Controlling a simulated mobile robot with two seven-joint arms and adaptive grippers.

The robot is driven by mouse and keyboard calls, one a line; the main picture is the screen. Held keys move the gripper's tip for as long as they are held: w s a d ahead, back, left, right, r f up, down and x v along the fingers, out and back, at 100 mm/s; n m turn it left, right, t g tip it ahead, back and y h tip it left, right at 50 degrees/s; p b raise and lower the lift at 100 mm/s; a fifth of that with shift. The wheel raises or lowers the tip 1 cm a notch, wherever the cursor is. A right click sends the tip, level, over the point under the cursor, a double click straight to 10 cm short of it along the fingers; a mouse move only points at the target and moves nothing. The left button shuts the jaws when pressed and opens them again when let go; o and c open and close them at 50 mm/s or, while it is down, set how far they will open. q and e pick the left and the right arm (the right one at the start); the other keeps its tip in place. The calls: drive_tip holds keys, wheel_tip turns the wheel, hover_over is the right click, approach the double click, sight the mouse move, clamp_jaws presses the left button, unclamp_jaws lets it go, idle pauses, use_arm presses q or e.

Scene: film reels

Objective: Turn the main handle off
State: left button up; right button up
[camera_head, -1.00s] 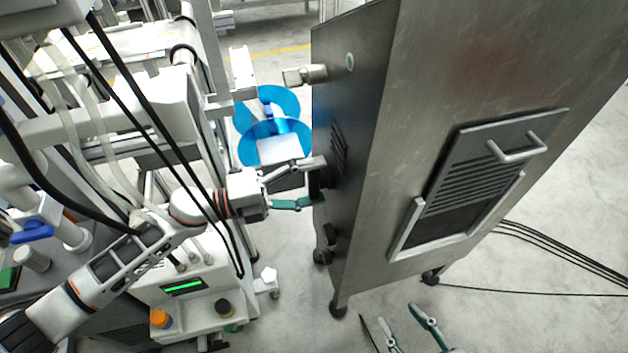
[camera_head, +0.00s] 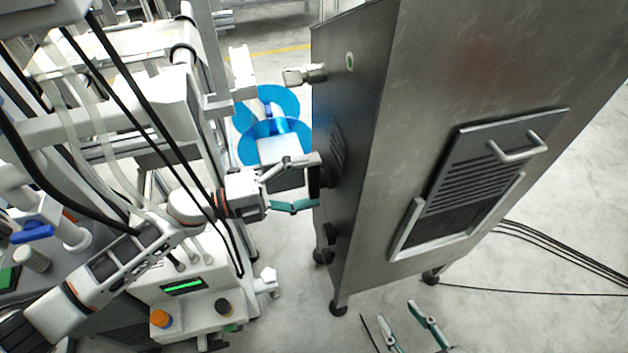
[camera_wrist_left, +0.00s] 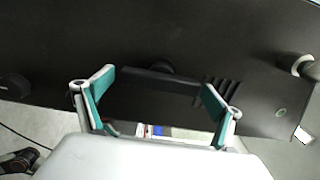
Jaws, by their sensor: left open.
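The main handle is a black bar (camera_head: 314,182) on a round black knob, on the dark side panel of the metal cabinet (camera_head: 362,120). My left gripper (camera_head: 317,181) is open at that panel, one finger on each side of the handle in the head view. In the left wrist view the black handle (camera_wrist_left: 160,80) lies sideways between the two green-padded fingertips (camera_wrist_left: 158,84), close to both; I cannot tell whether they touch it. My right gripper (camera_head: 396,311) is at the bottom edge, its fingers apart, away from the cabinet.
White machinery with a small control box (camera_head: 185,285) stands left of the cabinet. Blue film reels (camera_head: 265,128) lie behind my left gripper. A grey fitting (camera_head: 305,75) sticks out of the panel above the handle. Black cables (camera_head: 560,255) cross the floor at right.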

use_arm(q)
drive_tip(key=v, duration=1.1)
drive_tip(key=shift+a, duration=0.4)
drive_tip(key=shift+s, duration=0.1)
